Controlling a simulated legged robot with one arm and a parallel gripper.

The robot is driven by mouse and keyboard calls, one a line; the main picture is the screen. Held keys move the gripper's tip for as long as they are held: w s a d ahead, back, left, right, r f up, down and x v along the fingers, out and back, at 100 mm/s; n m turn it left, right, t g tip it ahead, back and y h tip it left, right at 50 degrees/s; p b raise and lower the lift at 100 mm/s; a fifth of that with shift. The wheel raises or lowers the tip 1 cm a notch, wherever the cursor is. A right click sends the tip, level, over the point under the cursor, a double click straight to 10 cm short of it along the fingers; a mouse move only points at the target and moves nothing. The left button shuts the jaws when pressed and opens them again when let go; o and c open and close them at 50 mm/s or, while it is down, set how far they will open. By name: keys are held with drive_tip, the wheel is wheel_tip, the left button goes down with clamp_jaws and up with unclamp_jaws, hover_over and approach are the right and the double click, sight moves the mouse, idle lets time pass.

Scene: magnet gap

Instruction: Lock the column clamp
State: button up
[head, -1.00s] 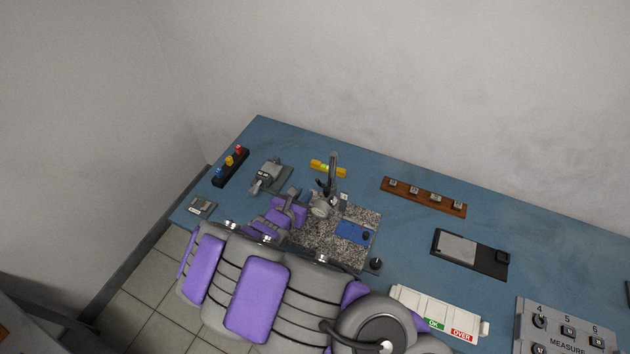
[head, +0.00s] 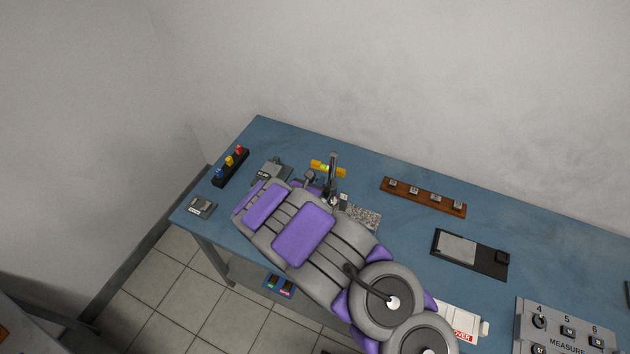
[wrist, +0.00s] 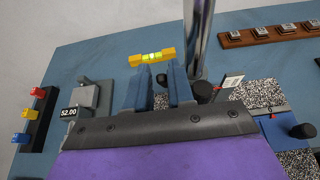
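The shiny upright column (head: 333,168) stands on the speckled granite plate (head: 366,216), and it rises at the upper middle of the wrist view (wrist: 198,38). A black knob (wrist: 205,91) shows at the column's lower right in the wrist view. Which part is the clamp's lock is not clear. My gripper (wrist: 156,82) is just left of the column, its two blue-grey fingers apart with a gap between them. A small dark part (wrist: 162,79) shows between the fingertips; I cannot tell whether they touch it. My arm hides most of the plate in the head view.
A yellow level (wrist: 152,56) lies behind the fingers. A grey device reading 52.00 (wrist: 78,108) and a black rack with coloured pieces (head: 231,167) are to the left. A wooden strip of blocks (head: 424,197) is to the right.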

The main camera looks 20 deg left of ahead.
clamp_jaws()
drive_tip(key=shift+f, duration=0.1)
drive_tip(key=s+f+t+b, duration=0.1)
drive_tip(key=t+b, duration=0.1)
drive_tip(key=b, duration=0.1)
drive_tip(key=s+f+t+b, duration=0.1)
drive_tip(key=t+b, duration=0.1)
drive_tip(key=b, duration=0.2)
drive_tip(key=shift+s+a+t, duration=0.1)
drive_tip(key=shift+t, duration=0.2)
drive_tip(key=shift+r, duration=0.1)
drive_tip(key=shift+o, duration=0.2)
unclamp_jaws()
drive_tip(key=shift+a, duration=0.1)
